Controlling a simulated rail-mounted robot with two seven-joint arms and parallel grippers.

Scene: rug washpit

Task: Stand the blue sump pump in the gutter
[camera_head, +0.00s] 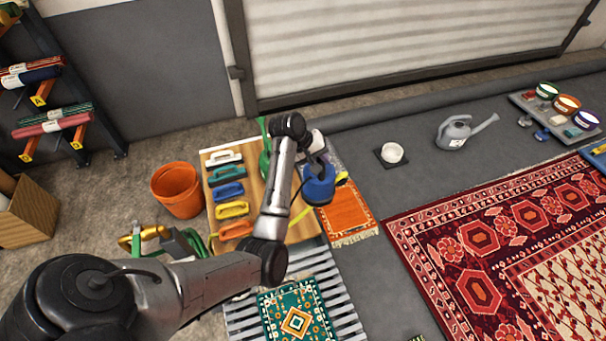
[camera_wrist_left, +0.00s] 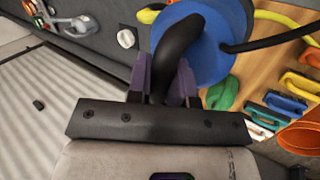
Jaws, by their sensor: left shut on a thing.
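The blue sump pump (camera_head: 318,191) hangs at the end of my left arm, in front of the wooden board and the small orange rug in the head view. In the left wrist view the pump (camera_wrist_left: 215,58) shows its round blue body, a black curved handle and a black cable. My left gripper (camera_head: 316,168) is shut on the black handle; its purple fingers (camera_wrist_left: 162,80) sit either side of it in the wrist view. Whether the pump touches anything beneath is unclear. I cannot pick out the gutter for certain. My right gripper is not in view.
A wooden board (camera_head: 256,150) holds several coloured brushes. An orange bucket (camera_head: 177,190) stands left of it. A slatted grey rack (camera_head: 348,318) carries a green rug.

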